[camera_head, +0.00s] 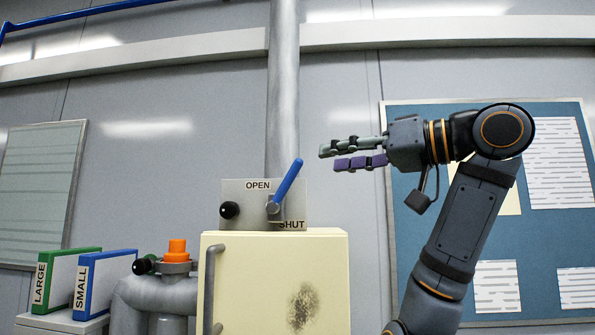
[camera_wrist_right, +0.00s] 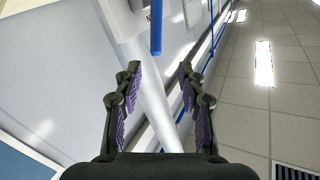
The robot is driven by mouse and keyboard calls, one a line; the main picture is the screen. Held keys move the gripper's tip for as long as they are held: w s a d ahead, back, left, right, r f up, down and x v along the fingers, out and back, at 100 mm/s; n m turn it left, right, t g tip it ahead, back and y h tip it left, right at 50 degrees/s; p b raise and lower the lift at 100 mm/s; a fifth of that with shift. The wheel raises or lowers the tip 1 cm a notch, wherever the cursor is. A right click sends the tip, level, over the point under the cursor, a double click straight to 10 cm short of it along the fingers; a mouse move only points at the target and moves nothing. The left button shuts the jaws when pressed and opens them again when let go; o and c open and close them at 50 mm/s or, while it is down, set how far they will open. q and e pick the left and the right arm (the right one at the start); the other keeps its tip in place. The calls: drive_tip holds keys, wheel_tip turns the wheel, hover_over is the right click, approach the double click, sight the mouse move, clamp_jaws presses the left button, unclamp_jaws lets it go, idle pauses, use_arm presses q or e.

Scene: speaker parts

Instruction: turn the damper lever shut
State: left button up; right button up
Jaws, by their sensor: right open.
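The damper lever (camera_head: 287,183) has a blue handle that tilts up and to the right from its grey pivot on a metal plate (camera_head: 236,191). The plate reads OPEN above the pivot and SHUT at lower right, partly covered. My right gripper (camera_head: 345,156) is open and empty, to the right of the lever and slightly above its tip, pointing left. In the right wrist view the blue lever (camera_wrist_right: 156,28) shows at top centre, beyond the open fingers (camera_wrist_right: 158,82) and apart from them. My left gripper is not in view.
The plate stands on a cream cabinet (camera_head: 330,262) with a dark smudge. A vertical pipe (camera_head: 283,90) rises behind it. A black knob (camera_head: 229,210) sits left of the lever. Binders (camera_head: 102,282) and an orange-capped pipe (camera_head: 177,250) stand at left. A blue notice board (camera_head: 400,125) hangs at right.

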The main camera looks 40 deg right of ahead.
sight(300, 167)
drive_tip(key=w, duration=0.7)
drive_tip(key=w+p, duration=0.1)
drive_tip(key=w, duration=0.2)
drive_tip(key=shift+w+a+f, duration=0.1)
drive_tip(key=shift+w+f, duration=0.2)
drive_tip(key=shift+f, duration=0.05)
drive_tip(key=shift+a, duration=0.1)
drive_tip(key=shift+s+a+r, duration=0.15)
drive_tip(key=shift+s+a, duration=0.3)
drive_tip(key=shift+a, duration=0.1)
drive_tip(key=shift+w, duration=0.15)
drive_tip(key=shift+c, duration=0.9)
drive_tip(key=shift+w+d, duration=0.1)
drive_tip(key=shift+d, duration=0.1)
drive_tip(key=shift+c, duration=1.4)
clamp_jaws()
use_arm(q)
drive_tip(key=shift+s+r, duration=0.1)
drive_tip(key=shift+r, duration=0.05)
